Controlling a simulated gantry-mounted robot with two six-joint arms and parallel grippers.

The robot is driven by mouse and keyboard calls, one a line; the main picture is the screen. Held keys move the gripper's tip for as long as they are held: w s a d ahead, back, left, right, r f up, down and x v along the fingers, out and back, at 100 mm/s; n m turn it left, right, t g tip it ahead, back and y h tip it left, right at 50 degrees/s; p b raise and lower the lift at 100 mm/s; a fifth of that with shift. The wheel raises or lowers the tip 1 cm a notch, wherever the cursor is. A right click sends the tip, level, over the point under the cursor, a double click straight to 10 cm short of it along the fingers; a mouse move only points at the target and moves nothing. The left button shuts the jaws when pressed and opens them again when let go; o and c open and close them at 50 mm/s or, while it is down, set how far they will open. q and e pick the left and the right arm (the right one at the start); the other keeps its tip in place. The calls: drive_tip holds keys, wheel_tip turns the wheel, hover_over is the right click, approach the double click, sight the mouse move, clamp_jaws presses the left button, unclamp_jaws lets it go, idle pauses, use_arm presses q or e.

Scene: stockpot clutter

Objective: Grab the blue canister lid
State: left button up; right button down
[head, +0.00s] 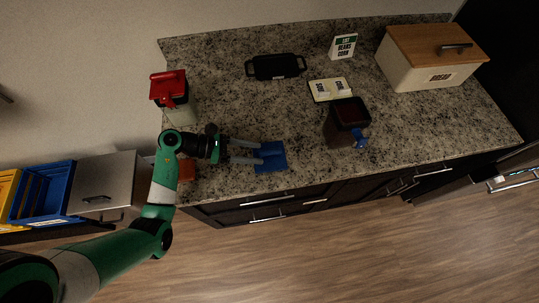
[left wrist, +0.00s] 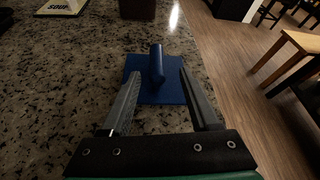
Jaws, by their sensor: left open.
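The blue canister lid (head: 272,162) lies flat on the granite counter near its front edge. In the left wrist view the lid (left wrist: 170,90) is a blue square plate with a raised blue handle (left wrist: 156,62). My left gripper (head: 258,152) is open, and its fingers reach over the lid from the left. In the left wrist view the fingers (left wrist: 158,82) stand on either side of the handle, with gaps to both sides. Whether the fingertips touch the plate cannot be told. My right gripper is not in view.
A dark open canister (head: 338,134) with a blue scoop-like piece (head: 361,138) stands right of the lid. A red-lidded canister (head: 170,90) stands at the back left. A bread box (head: 432,68), a black tray (head: 275,67) and a small sign (head: 343,46) are farther back.

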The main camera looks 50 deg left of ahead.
sight(261, 151)
use_arm(q)
drive_tip(key=x, duration=0.2)
drive_tip(key=b+x, duration=0.1)
drive_tip(key=x, duration=0.2)
drive_tip(key=shift+w+r, duration=0.2)
drive_tip(key=shift+w, duration=0.1)
drive_tip(key=shift+a, duration=0.1)
clamp_jaws()
